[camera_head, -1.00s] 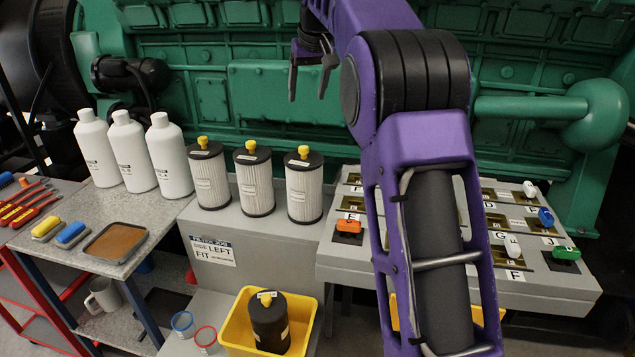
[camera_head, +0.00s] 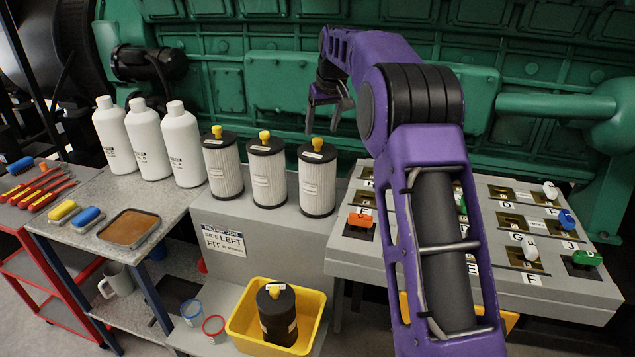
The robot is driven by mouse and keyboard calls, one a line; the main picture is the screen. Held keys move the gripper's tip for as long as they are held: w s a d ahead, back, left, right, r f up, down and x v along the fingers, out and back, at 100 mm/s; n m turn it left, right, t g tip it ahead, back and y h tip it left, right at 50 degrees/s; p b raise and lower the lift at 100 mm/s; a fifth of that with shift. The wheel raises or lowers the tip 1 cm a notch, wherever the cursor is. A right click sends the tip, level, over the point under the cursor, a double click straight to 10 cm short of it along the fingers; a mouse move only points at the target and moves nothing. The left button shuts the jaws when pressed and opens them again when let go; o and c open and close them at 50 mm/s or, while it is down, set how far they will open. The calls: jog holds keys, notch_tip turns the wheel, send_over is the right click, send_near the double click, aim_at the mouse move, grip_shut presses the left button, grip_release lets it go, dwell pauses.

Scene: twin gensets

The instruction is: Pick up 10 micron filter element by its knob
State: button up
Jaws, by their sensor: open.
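Three filter elements stand upright in a row on the grey bench: the left one (camera_head: 222,168), the middle one (camera_head: 267,176) and the right one (camera_head: 317,184). Each has pale pleated sides, a black cap and a yellow knob; the right one's knob (camera_head: 317,143) is clear to see. Their small labels are too small to read, so I cannot tell which is the 10 micron one. My gripper (camera_head: 323,128) is open and empty, fingers pointing down. In the picture it is just above the right filter's knob, apparently not touching it; the depth is unclear.
A dark filter (camera_head: 277,315) sits in a yellow bin (camera_head: 240,323) below. White bottles (camera_head: 149,143) stand left of the filters. A panel (camera_head: 345,262) with coloured handles lies right, partly behind my arm. A green engine (camera_head: 280,85) rises close behind.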

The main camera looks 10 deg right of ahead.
aim_at(318, 139)
jog(key=shift+w+x, duration=0.15)
jog(key=shift+x, duration=1.2)
jog(key=shift+w+x, duration=0.1)
jog(key=shift+x, duration=1.2)
jog(key=shift+r, duration=0.1)
grip_shut()
jog(key=shift+r, duration=0.1)
